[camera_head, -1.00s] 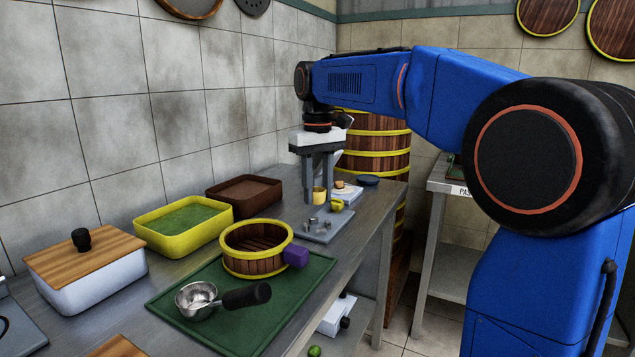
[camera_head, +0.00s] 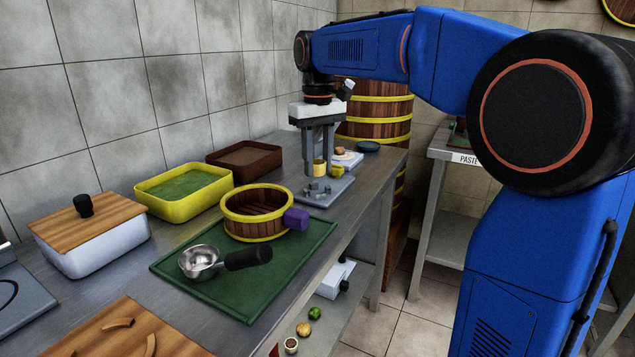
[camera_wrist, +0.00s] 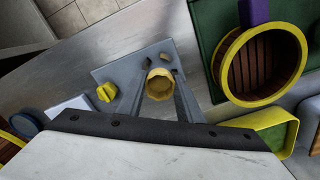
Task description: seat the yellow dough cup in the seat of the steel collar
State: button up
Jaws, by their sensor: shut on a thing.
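The yellow dough cup (camera_head: 319,168) is held upright between the fingers of my gripper (camera_head: 318,165). In the wrist view the open-topped cup (camera_wrist: 159,84) sits between the two grey fingers (camera_wrist: 160,95). The cup is over the grey plate (camera_head: 312,200) that carries small steel fittings (camera_head: 322,188). I cannot single out the steel collar for sure; the cup and fingers hide part of the plate. A gap seems to remain between the cup and the fittings.
A yellow knob (camera_head: 338,171) stands on the plate beside the fingers. A wooden steamer ring (camera_head: 257,228) with a purple handle lies on a green mat (camera_head: 190,273) with a steel ladle (camera_head: 200,261). Yellow (camera_head: 180,207) and brown trays (camera_head: 228,172) stand along the wall.

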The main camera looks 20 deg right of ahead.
aim_at(317, 174)
jog(key=shift+f, duration=0.3)
jog(key=shift+f, duration=1.35)
jog(key=shift+f, duration=0.45)
dwell(2.5)
jog(key=shift+r, duration=0.4)
dwell(0.6)
jog(key=shift+f, duration=0.35)
dwell(0.8)
jog(key=shift+r, duration=0.4)
dwell(0.4)
jog(key=shift+a, duration=0.1)
dwell(0.4)
